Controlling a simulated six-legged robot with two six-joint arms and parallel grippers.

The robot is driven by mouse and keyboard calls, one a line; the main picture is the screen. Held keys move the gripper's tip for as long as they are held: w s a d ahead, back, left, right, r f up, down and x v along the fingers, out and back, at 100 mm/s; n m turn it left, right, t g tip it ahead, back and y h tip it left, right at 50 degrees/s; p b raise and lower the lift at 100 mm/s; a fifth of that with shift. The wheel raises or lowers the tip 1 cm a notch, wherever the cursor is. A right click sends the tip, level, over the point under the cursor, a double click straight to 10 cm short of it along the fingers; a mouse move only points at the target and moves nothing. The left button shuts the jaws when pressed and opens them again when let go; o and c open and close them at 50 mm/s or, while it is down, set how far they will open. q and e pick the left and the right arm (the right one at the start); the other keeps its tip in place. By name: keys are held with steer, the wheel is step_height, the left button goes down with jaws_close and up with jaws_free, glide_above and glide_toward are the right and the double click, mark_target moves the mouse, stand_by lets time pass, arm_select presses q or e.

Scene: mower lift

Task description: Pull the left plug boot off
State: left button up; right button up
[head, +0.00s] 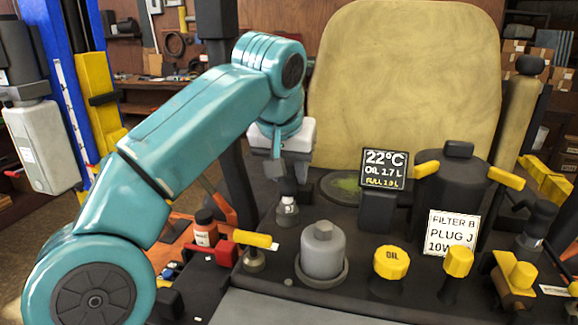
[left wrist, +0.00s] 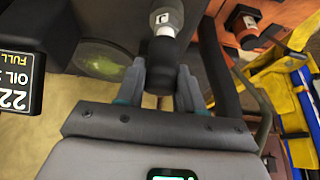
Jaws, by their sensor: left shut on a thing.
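The left plug boot (head: 288,187) is a small black cap on top of a white plug body (head: 287,205) with a dark mark, standing on the dark deck. My left gripper (head: 281,170) comes down over it from above and is shut on it. In the left wrist view the boot (left wrist: 161,52) stands between the two grey fingers of the gripper (left wrist: 160,84), with the white body (left wrist: 166,16) beyond it. The boot and white body look in line and touching. The fingers partly hide the boot. My right gripper is out of view.
A second black boot (head: 541,214) stands at the far right. A grey canister (head: 323,250), yellow OIL cap (head: 391,262), yellow-handled valve (head: 254,239) and display reading 22°C (head: 384,169) stand nearby. A tan seat back (head: 405,85) rises behind.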

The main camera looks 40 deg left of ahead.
arm_select(q)
steer(key=shift+w+a+r, duration=0.35)
steer(key=shift+w+r, duration=0.25)
steer(key=shift+w, duration=0.05)
steer(key=shift+w+a+r, duration=0.35)
steer(key=shift+w+r, duration=0.25)
steer(key=shift+w, duration=0.05)
steer(key=o, duration=0.7)
steer(key=shift+w+f, duration=0.1)
steer(key=shift+w, duration=0.05)
steer(key=shift+s+d, duration=0.1)
steer(key=shift+s, duration=0.1)
steer(key=shift+s+d+r, duration=0.4)
steer(key=shift+s+r, duration=0.05)
steer(key=shift+s, duration=0.05)
steer(key=shift+s, duration=0.1)
steer(key=shift+s+d+r, duration=0.35)
steer(key=shift+s+d, duration=0.1)
